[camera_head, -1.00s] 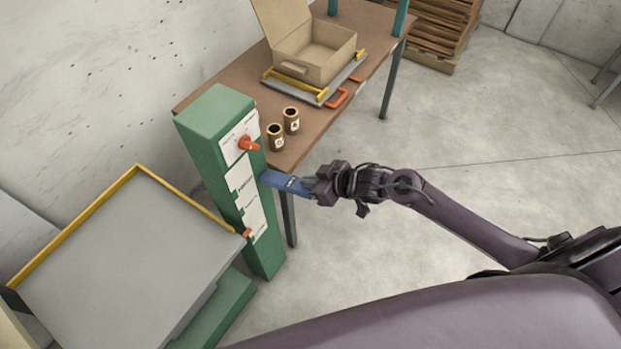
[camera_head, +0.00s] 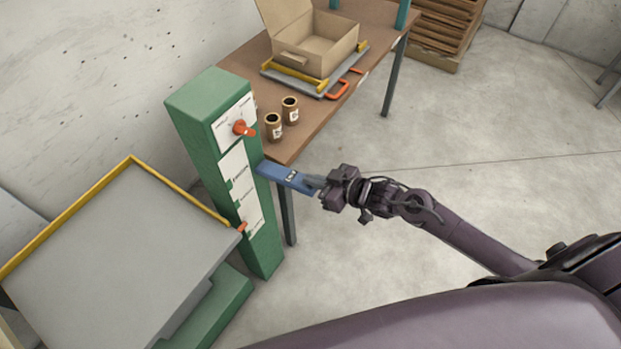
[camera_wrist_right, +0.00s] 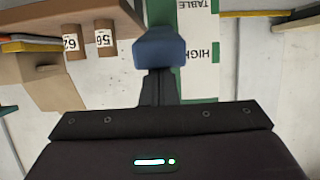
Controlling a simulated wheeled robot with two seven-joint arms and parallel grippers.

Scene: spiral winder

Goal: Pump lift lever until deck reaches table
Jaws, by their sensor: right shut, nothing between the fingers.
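The blue lift lever (camera_head: 285,177) sticks out from the right side of the green column (camera_head: 192,125). My right gripper (camera_head: 322,188) is shut with nothing in it, at the lever's outer end. In the right wrist view, its fingers (camera_wrist_right: 158,88) meet or overlap the blue lever end (camera_wrist_right: 158,48); exact contact is unclear. The grey deck (camera_head: 120,250) with a yellow edge sits left of the column, lower than the brown table (camera_head: 300,145). A small orange pointer (camera_head: 242,227) is low on the column's white panel. My left gripper is out of view.
An orange knob (camera_head: 243,128) is high on the column.

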